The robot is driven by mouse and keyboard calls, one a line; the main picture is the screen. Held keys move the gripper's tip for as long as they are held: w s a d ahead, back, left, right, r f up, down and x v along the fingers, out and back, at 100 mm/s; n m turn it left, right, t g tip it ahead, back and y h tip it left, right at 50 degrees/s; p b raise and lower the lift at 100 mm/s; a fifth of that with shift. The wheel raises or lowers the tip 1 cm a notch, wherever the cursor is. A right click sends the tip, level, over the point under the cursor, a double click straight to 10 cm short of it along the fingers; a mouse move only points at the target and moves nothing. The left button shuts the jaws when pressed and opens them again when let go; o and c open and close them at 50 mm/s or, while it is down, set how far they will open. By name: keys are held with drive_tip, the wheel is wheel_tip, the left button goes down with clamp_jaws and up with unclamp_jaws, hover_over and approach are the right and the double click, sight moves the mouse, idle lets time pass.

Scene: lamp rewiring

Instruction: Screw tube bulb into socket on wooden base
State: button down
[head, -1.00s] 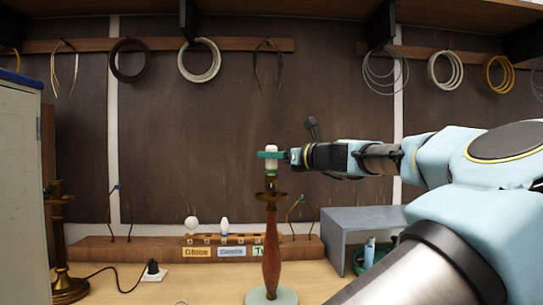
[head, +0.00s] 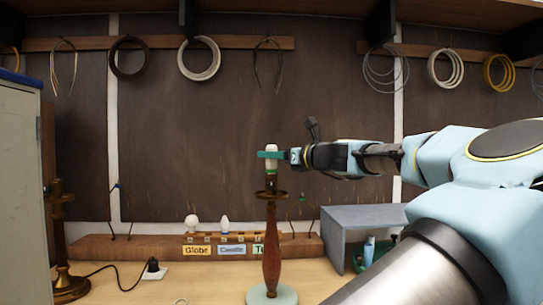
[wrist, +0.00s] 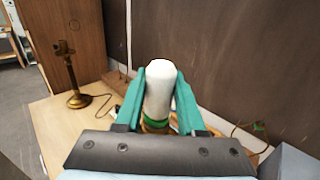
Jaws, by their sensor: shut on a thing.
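The tube bulb (head: 271,149) is white and upright, with a green band low on it in the wrist view (wrist: 160,88). My gripper (head: 270,155), with green fingers, is shut on it from the right, one finger on each side. The bulb is directly above the socket (head: 271,182) on top of the lamp's reddish-brown wooden base (head: 271,240), which stands upright on a pale round foot. The bulb's lower end is at the socket's top; I cannot tell how deep it sits.
A wooden rack (head: 215,243) behind holds a globe bulb (head: 192,223) and a candle bulb (head: 224,226) above labels. A brass lamp stand (head: 60,240) stands at the left and a grey open box (head: 365,228) at the right. A black plug (head: 152,266) with cord lies on the table.

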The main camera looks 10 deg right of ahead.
drive_tip(key=shift+f+m+t+h+b, duration=0.35)
drive_tip(key=shift+m+t+h+b, duration=0.15)
drive_tip(key=shift+h+b, duration=0.45)
drive_tip(key=m+t+h+b, duration=0.2)
drive_tip(key=h+b, duration=0.1)
drive_tip(key=b, duration=0.1)
drive_tip(key=shift+f+m+h+b, duration=0.1)
drive_tip(key=shift+m+h+b, duration=0.2)
drive_tip(key=shift+m+h, duration=0.1)
drive_tip(key=m+t+h+b, duration=0.1)
drive_tip(key=m+h+b, duration=0.1)
drive_tip(key=h+b, duration=0.2)
drive_tip(key=shift+a+m, duration=0.1)
drive_tip(key=shift+m, duration=0.3)
drive_tip(key=shift+r+m+h+b, duration=0.25)
drive_tip(key=shift+m+h+b, duration=0.4)
drive_tip(key=shift+h, duration=0.2)
drive_tip(key=shift+r, duration=0.2)
